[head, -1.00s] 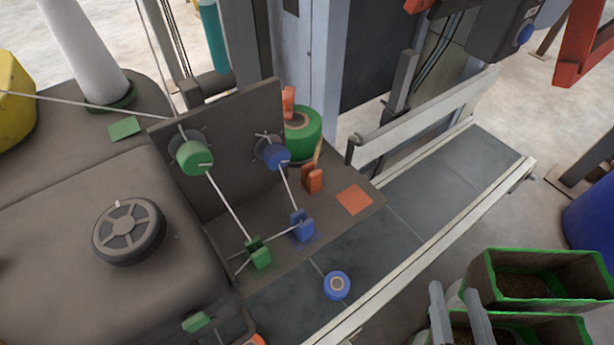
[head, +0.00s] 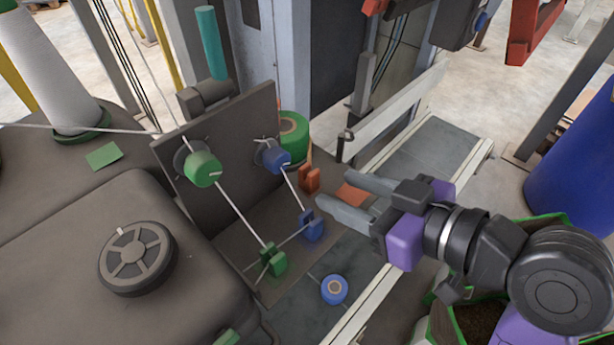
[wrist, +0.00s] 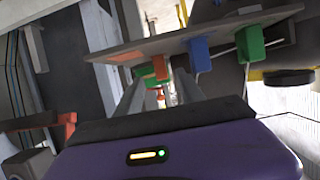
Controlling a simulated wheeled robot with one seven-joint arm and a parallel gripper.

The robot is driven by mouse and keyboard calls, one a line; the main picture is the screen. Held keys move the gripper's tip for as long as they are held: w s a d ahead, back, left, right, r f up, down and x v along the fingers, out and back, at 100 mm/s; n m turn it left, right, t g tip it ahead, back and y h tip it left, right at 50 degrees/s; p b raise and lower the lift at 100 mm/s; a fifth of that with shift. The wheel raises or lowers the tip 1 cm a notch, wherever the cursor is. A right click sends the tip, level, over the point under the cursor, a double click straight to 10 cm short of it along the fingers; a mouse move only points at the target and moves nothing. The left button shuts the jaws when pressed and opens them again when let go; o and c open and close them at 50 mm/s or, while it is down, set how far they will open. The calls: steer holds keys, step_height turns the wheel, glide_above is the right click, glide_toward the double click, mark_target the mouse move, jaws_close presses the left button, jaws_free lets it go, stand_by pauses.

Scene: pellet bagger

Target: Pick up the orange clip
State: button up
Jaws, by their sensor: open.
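The orange clip (head: 309,179) stands upright on the dark shelf of the bagger, at the foot of the upright panel and right of the blue clip (head: 311,226). My gripper (head: 335,187) is open and empty. Its fingers point left toward the orange clip, with the tips apart from it by a short gap. In the wrist view, the orange clip (wrist: 160,67) shows ahead, between the lines of the two fingers. An orange square patch (head: 352,192) on the shelf is partly covered by my fingers.
A green clip (head: 273,262) and blue clip hold cords from the spools on the panel (head: 218,150). A green roll (head: 293,131) stands behind the orange clip. A blue roll (head: 334,289) lies on the grey conveyor. A white rail (head: 395,113) stands behind my gripper.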

mark_target(315, 181)
steer(key=shift+a+f, duration=0.1)
steer(key=shift+a, duration=0.1)
steer(key=shift+x, duration=0.85)
steer(key=p+x, duration=0.1)
steer(key=x, duration=0.4)
steer(key=shift+w+a+f+p, duration=0.1)
steer(key=shift+w+a+p, duration=0.15)
steer(key=shift+a+p, duration=0.05)
jaws_close()
